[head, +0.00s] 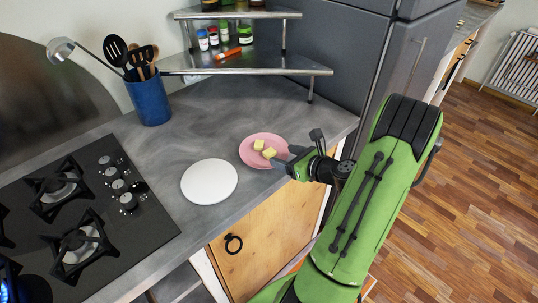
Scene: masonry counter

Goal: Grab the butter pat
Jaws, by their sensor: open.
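Two small pale yellow butter pats lie on a pink plate (249,157) on the grey counter. One butter pat (258,145) is towards the back of the plate, and the other butter pat (269,153) is nearer my gripper. My gripper (281,158) is open and reaches in from the right, over the right edge of the plate. Its fingers are close to the nearer pat; I cannot tell whether they touch it. Part of the plate's right side is hidden behind the gripper.
A white plate (209,181) lies left of the pink plate. A gas hob (130,235) is at the left. A blue utensil holder (150,100) and a metal corner shelf (245,63) with jars stand behind. Grey counter (200,130) between them is clear.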

